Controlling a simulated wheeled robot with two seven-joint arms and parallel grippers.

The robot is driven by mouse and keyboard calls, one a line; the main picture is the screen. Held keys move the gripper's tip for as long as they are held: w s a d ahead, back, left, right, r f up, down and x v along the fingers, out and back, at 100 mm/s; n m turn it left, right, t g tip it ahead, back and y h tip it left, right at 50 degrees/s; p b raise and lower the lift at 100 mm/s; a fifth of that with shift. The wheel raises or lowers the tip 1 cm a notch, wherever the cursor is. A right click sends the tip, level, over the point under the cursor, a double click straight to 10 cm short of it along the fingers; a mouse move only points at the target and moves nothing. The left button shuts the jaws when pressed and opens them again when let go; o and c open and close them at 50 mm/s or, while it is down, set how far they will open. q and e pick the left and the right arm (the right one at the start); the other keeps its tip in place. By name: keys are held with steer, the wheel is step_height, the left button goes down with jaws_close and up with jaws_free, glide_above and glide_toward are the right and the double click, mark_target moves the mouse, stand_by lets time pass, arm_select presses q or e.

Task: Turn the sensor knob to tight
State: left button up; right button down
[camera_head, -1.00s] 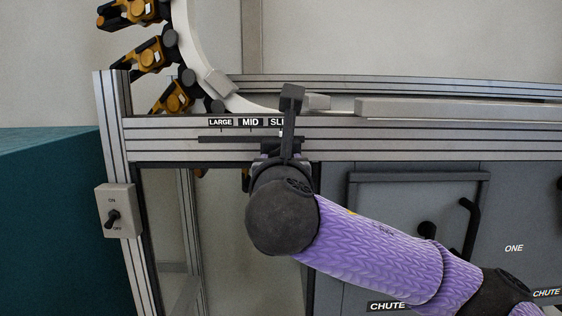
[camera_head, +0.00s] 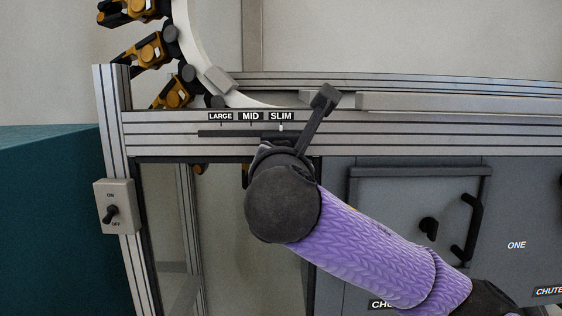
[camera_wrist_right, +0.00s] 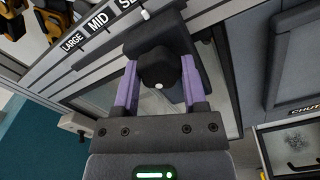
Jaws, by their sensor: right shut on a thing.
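The black sensor knob (camera_wrist_right: 158,68) has a small white dot and sits between the purple fingers of my right gripper (camera_wrist_right: 158,85), which is shut on it. In the head view my right gripper (camera_head: 282,152) is mostly hidden behind my wrist, below the rail, and the knob is hidden. A dark arm with a block end (camera_head: 323,100) rises from behind the gripper and leans to the right. No label reading tight is visible. My left gripper is not in view.
A slotted scale (camera_head: 240,133) on the aluminium rail carries LARGE, MID and SLIM labels. An ON/OFF switch box (camera_head: 115,206) is on the left post. Orange grippers (camera_head: 150,52) hang on a curved white track at upper left. A grey door (camera_head: 418,220) is at right.

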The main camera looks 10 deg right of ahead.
steer(key=shift+m+b, duration=3.7)
steer(key=shift+m, duration=10.8)
